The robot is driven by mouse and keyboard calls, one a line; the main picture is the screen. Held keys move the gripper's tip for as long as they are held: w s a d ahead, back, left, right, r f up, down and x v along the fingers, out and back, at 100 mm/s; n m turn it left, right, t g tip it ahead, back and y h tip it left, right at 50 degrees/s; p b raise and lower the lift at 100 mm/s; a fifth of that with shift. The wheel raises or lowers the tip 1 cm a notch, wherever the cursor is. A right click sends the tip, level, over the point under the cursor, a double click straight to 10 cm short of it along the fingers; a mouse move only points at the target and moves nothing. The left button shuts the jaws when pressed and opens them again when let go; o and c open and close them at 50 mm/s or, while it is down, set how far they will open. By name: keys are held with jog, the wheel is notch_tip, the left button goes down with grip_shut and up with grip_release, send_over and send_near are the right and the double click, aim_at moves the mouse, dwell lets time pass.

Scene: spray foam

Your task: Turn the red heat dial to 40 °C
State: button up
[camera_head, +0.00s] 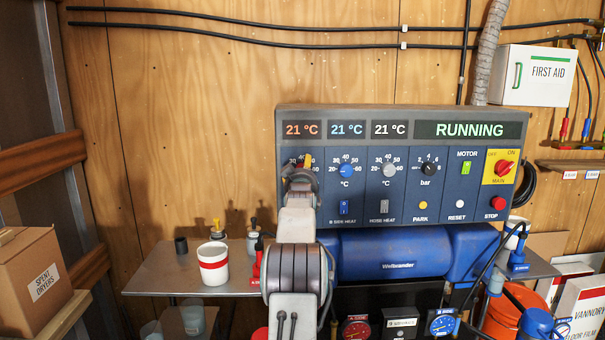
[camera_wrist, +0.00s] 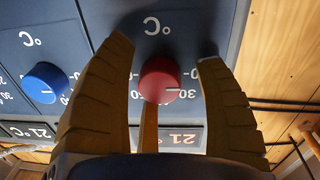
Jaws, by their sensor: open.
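The red heat dial (camera_wrist: 160,80) shows in the wrist view, which sees the panel upside down. My gripper is open and holds nothing. The dial's white pointer line points to the right in this view, near a scale number that looks like 30. In the head view, my gripper (camera_head: 302,162) and arm hide the red dial. The red-digit display (camera_head: 301,129) above it reads 21 °C.
The blue dial (camera_head: 346,170) is close beside the red one; it also shows in the wrist view (camera_wrist: 45,83). A grey dial (camera_head: 389,170) and black bar dial (camera_head: 429,168) follow to the right. A white cup (camera_head: 213,270) stands on the shelf at lower left.

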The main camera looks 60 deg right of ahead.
jog(key=shift+o, duration=0.2)
jog(key=shift+f, duration=0.15)
jog(key=c, duration=1.2)
